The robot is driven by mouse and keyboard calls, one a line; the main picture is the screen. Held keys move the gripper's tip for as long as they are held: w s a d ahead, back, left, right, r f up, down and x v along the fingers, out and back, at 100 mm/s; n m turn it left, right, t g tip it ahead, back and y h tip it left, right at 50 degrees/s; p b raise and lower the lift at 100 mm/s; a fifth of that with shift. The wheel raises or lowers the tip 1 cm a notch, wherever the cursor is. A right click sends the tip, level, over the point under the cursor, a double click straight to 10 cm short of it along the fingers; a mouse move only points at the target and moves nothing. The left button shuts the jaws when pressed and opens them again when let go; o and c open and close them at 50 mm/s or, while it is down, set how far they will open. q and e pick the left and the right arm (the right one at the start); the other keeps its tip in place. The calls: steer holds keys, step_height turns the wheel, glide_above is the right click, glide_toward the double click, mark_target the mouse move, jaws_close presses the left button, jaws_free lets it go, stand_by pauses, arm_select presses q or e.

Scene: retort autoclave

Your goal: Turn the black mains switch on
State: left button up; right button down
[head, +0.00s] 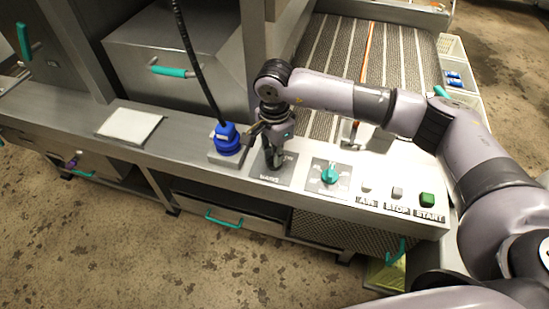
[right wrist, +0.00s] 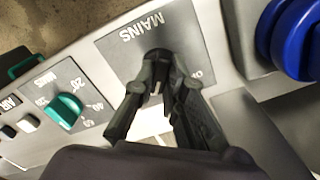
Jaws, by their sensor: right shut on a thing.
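The mains plate (head: 284,177) is a grey square on the steel ledge, lettered MAINS; it also shows in the right wrist view (right wrist: 118,52). The black mains switch (right wrist: 158,55) sits on this plate, mostly hidden by the fingers. My right gripper (head: 273,160) points down over the plate. In the right wrist view my right gripper (right wrist: 160,72) has its two dark fingertips closed on the switch. Black on black makes the switch's exact angle hard to tell. My left gripper is not in view.
A blue plug (head: 227,138) with a black cable stands just left of my right gripper. To the right are a green timer knob (head: 329,175), AIR and STOP buttons, and a green START button (head: 427,199). A pale flat pad (head: 128,126) lies further left.

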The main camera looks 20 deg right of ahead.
steer(key=shift+m+b, duration=0.35)
steer(key=shift+m, duration=0.25)
steer(key=c, duration=1.6)
jaws_free()
steer(key=shift+c, duration=0.2)
step_height(320, 180, up, 12)
